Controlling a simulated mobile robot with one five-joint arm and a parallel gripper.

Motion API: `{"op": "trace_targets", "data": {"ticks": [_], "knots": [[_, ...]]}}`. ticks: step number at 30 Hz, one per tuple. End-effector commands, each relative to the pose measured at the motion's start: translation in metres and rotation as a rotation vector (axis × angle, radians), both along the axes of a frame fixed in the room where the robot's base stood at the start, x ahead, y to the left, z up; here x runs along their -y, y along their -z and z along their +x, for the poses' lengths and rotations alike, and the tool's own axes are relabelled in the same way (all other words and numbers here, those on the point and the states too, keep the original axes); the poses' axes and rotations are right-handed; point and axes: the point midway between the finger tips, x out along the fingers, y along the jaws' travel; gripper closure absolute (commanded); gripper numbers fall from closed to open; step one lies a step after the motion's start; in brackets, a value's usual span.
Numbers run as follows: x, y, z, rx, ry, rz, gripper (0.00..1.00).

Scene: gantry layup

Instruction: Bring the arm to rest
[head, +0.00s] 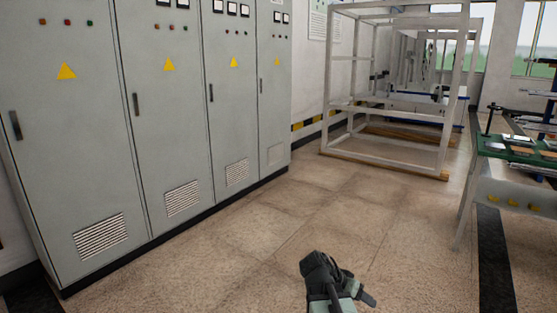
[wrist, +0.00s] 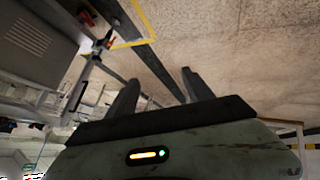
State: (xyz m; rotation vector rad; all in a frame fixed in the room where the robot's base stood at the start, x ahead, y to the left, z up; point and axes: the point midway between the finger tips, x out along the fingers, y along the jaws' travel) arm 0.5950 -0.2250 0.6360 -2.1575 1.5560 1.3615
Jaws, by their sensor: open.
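My gripper (wrist: 160,82) shows in the wrist view with its two dark fingers apart and nothing between them. Beyond the fingers lies bare tan floor with a dark stripe across it. In the head view, part of my arm shows at the bottom, right of centre, over the open floor. The fingers cannot be made out clearly there. No object is held.
Grey electrical cabinets (head: 165,130) line the left side. A white frame (head: 385,107) stands at the back. A green-topped workbench (head: 490,146) with small items is at the right. The tiled floor (head: 300,215) between them is clear. A yellow floor line (wrist: 143,20) shows in the wrist view.

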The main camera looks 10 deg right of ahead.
Motion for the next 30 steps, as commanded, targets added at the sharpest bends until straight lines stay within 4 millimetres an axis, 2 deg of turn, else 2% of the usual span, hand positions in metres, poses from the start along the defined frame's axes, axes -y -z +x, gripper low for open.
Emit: {"op": "trace_targets", "data": {"ticks": [1,3,6,12,14,15,18,23,26,30], "knots": [[-0.034,0.012,0.003,-0.04,-0.074,0.072,0.4],[-0.078,0.027,0.005,-0.099,-0.18,0.178,0.4],[-0.13,0.044,0.002,-0.179,-0.328,0.321,0.4],[-0.212,0.063,-0.017,-0.325,-0.69,0.63,0.4],[-0.226,0.063,-0.021,-0.359,-0.807,0.678,0.4],[-0.227,0.063,-0.022,-0.393,-0.879,0.675,0.4],[-0.226,0.024,-0.022,-0.401,-0.899,0.667,0.4],[-0.226,-0.023,-0.021,-0.4,-0.897,0.665,0.4],[-0.226,-0.059,-0.021,-0.4,-0.896,0.665,0.4],[-0.226,-0.124,-0.021,-0.4,-0.895,0.664,0.4]]}}
